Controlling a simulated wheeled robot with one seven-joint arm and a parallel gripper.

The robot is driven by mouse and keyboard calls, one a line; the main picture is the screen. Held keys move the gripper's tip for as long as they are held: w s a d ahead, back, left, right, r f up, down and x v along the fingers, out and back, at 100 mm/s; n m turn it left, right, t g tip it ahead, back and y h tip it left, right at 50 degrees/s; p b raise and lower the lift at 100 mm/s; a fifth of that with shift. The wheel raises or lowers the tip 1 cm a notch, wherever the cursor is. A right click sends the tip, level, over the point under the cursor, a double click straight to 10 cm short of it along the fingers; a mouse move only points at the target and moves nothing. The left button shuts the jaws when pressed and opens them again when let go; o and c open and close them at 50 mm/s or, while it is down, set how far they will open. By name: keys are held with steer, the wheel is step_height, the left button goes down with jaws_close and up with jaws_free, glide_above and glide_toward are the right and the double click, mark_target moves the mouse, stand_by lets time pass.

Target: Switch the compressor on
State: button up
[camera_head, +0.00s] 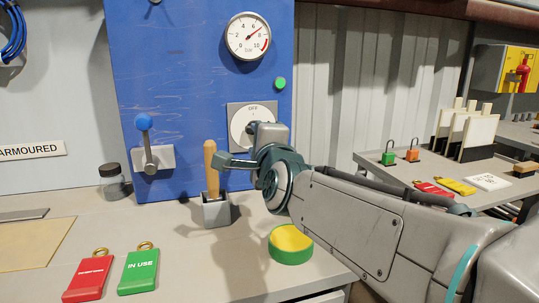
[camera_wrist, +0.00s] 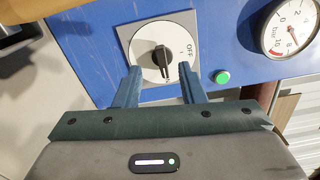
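The rotary switch (camera_wrist: 161,58) is a black knob on a round white dial, set in a grey plate marked OFF on the blue panel. In the wrist view its long grip runs nearly up and down the picture. My gripper (camera_wrist: 159,68) is open, one finger on each side of the knob's lower end, with gaps visible. I cannot tell whether the fingers reach its depth. In the head view my gripper (camera_head: 268,135) covers the dial's (camera_head: 243,118) lower right. A green button or lamp (camera_head: 280,83) sits above right of the dial. The pressure gauge (camera_head: 248,37) needle points up and right.
A blue-knobbed lever (camera_head: 144,122) is left on the panel. Red (camera_head: 89,278) and green (camera_head: 139,270) tags, a jar (camera_head: 112,182) and a green-yellow round thing (camera_head: 291,243) are on the bench.

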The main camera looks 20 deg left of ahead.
steer(key=v, duration=0.6)
steer(key=shift+s+d, duration=0.1)
